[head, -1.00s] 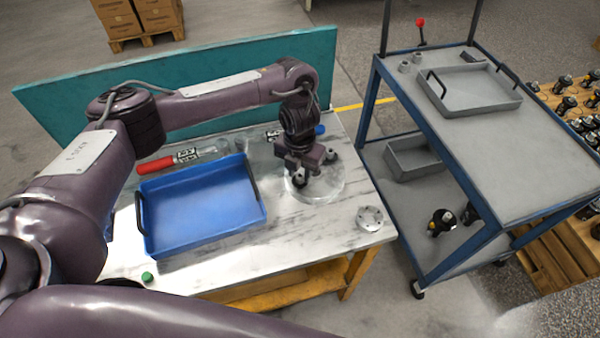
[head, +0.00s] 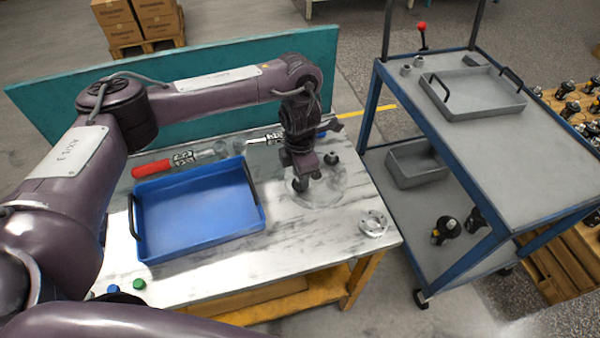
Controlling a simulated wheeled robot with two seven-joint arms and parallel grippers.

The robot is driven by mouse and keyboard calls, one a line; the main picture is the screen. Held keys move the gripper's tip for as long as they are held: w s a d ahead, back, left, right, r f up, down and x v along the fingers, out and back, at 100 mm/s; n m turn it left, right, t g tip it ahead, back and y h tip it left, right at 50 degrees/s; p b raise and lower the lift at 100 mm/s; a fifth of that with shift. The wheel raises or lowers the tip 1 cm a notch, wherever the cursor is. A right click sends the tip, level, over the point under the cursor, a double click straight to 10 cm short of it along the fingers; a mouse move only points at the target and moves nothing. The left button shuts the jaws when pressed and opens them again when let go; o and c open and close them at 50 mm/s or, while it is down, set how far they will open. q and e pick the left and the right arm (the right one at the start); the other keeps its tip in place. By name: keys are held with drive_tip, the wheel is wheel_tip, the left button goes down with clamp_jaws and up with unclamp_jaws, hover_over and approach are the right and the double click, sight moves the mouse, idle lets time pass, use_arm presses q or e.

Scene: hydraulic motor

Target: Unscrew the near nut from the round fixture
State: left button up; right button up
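The round fixture (head: 330,198) is a pale, glassy-looking disc near the right end of the marble-topped table. A dark near nut (head: 300,185) stands on its near left part. A second dark nut (head: 331,158) stands farther back on it. My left gripper (head: 299,178) points down directly over the near nut, at or touching its top. The fingers are small and dark against the nut, so I cannot tell whether they are closed on it. My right gripper is out of view; only part of an arm crosses the bottom edge.
A blue tray (head: 200,250) with black handles sits left of the fixture. A grey flanged disc (head: 373,223) lies near the table's right corner. A red-handled tool (head: 152,169) lies behind the tray. A teal panel (head: 60,108) backs the table; a grey cart (head: 540,150) stands right.

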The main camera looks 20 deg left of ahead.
use_arm(q)
drive_tip(key=shift+c, duration=0.4)
clamp_jaws()
drive_tip(key=n, duration=0.1)
drive_tip(key=n+p, duration=0.1)
drive_tip(key=shift+r+n+p, duration=0.2)
drive_tip(key=shift+n+p, duration=0.1)
drive_tip(key=shift+f+n, duration=0.2)
drive_tip(key=shift+n, duration=0.1)
drive_tip(key=shift+r+p, duration=1.75)
drive_tip(key=shift+r, duration=0.35)
